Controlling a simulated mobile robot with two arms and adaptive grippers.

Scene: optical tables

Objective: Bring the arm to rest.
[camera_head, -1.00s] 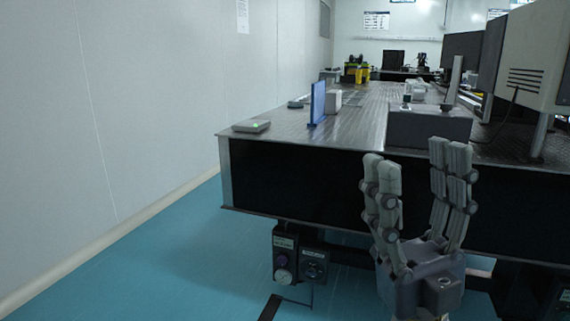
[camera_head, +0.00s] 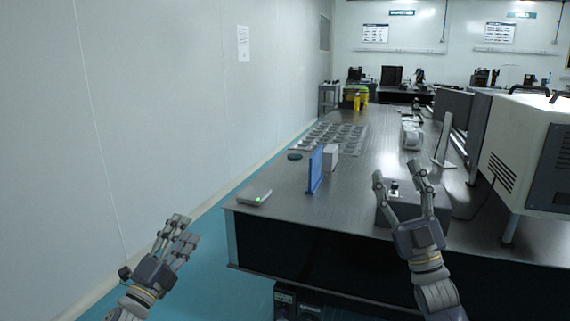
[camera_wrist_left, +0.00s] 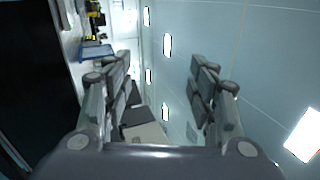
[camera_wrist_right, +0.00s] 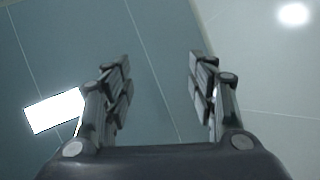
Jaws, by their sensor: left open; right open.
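My left gripper (camera_head: 180,230) is at the lower left in the head view, over the blue floor beside the wall. Its fingers are apart and point up and slightly right. My right gripper (camera_head: 398,176) is at the right, in front of the near edge of the optical table (camera_head: 300,230). Its fingers are spread and point up, and it overlaps a dark box (camera_head: 386,212) in the picture. In the left wrist view the open left fingers (camera_wrist_left: 160,82) hold nothing. In the right wrist view the open right fingers (camera_wrist_right: 160,68) are empty against ceiling panels.
On the table are a small grey device with a green light (camera_head: 255,196), an upright blue panel (camera_head: 315,170), a white block (camera_head: 331,157) and a large beige instrument (camera_head: 525,140). A plain wall (camera_head: 150,110) bounds the left. Floor between wall and table is clear.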

